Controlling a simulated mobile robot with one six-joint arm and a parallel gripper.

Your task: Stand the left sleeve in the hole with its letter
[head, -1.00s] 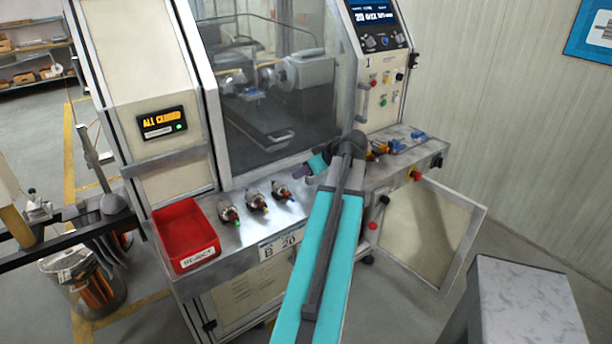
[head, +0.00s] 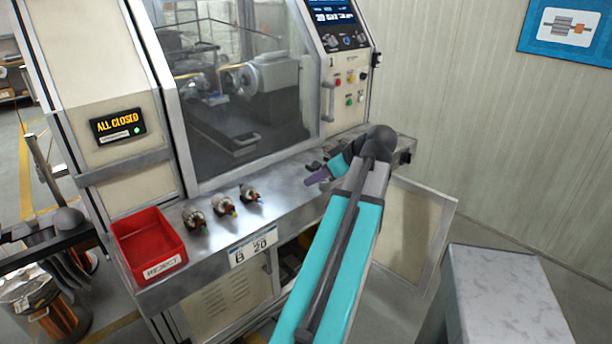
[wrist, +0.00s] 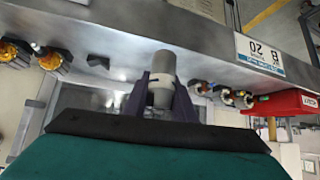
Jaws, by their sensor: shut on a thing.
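My gripper (wrist: 162,98) has purple fingers and is shut on a grey sleeve (wrist: 161,92) with a pale band. The sleeve sits between the fingers, over the steel bench, in the wrist view. In the head view my gripper (head: 318,177) is over the bench to the right of the armatures, and my arm hides much of the bench's right end. No letter is readable on the sleeve, and no lettered hole can be made out. A small dark shape (wrist: 98,61) lies on the bench beside the sleeve; I cannot tell what it is.
Three armatures (head: 223,205) lie on the steel bench (head: 290,208) beside a red reject bin (head: 150,243). Orange-and-dark parts (wrist: 48,59) lie at the wrist view's left. The machine window (head: 240,90) stands behind. An open cabinet door (head: 415,230) juts out at the right.

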